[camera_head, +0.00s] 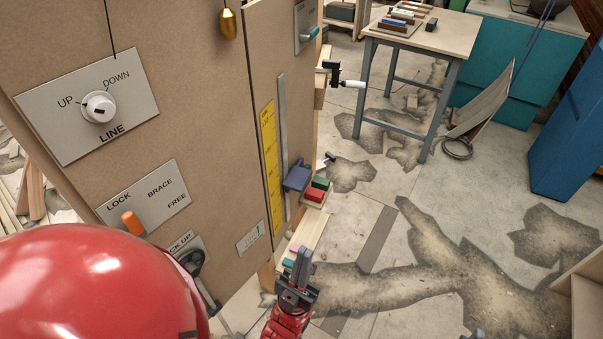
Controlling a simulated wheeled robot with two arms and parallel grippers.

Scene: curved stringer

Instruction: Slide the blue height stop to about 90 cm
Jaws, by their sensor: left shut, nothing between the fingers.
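The blue height stop (297,178) sits on a grey vertical rail (283,120) on the wooden panel's right face. It is beside the lower half of a yellow marked scale (270,160), whose numbers are too small to read. My left gripper (301,264) is at the bottom centre, below the stop and apart from it. It is shut and empty.
The panel carries a LINE dial (98,107), an orange lock lever (132,222) and a black lever (190,262). Red and green blocks (317,190) are just right of the stop. A workbench (424,32) stands behind; the floor at right is mostly open.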

